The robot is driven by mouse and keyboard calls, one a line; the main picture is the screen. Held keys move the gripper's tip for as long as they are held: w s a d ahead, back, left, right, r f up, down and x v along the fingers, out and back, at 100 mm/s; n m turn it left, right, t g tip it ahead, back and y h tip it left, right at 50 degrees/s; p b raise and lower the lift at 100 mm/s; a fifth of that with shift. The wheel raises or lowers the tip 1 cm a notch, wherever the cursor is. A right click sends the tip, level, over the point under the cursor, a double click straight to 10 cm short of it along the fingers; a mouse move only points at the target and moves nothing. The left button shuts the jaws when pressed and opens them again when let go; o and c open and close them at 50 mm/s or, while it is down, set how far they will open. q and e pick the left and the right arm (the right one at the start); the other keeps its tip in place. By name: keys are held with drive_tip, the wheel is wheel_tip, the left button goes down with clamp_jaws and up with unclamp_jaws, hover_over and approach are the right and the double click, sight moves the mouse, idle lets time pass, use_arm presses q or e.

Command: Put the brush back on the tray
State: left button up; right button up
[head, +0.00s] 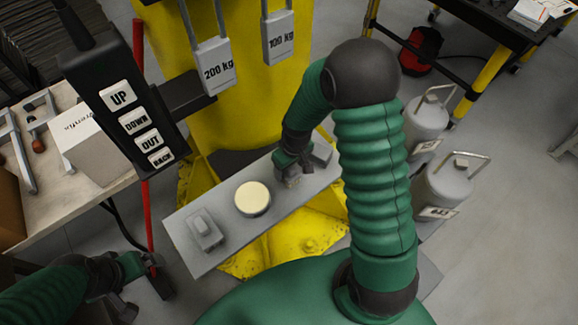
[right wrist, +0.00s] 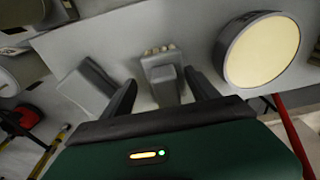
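The tray is a long grey board (head: 216,254) lying slantwise in the middle of the head view; it also fills the upper part of the right wrist view (right wrist: 110,38). The brush (right wrist: 162,72), a small grey block with pale bristles, shows between the fingers of my right gripper (right wrist: 160,85) at the tray. Visible gaps separate the fingers from its sides, so the gripper looks open around it. In the head view the brush (head: 293,182) is partly hidden by that gripper. Whether it rests on the tray is unclear. My left gripper (head: 138,285) is open and empty at lower left.
A round cream-topped pad (head: 252,198) and a grey block (head: 205,232) sit on the tray, with another grey piece (head: 321,153) at its right end. A yellow column (head: 225,120) with hanging weights stands behind. Grey canisters (head: 443,185) stand right, a workbench (head: 50,190) left.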

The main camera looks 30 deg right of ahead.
drive_tip(key=shift+s+d, duration=0.15)
drive_tip(key=shift+d, duration=0.05)
drive_tip(key=r, duration=0.4)
drive_tip(key=s+r, duration=0.1)
drive_tip(key=r, duration=0.7)
drive_tip(key=shift+s+a, duration=0.3)
drive_tip(key=s+a+t, duration=0.1)
drive_tip(key=s+a, duration=0.6)
drive_tip(key=shift+s+f+m, duration=0.4)
drive_tip(key=shift+a, duration=0.15)
drive_tip(key=shift+a, duration=0.1)
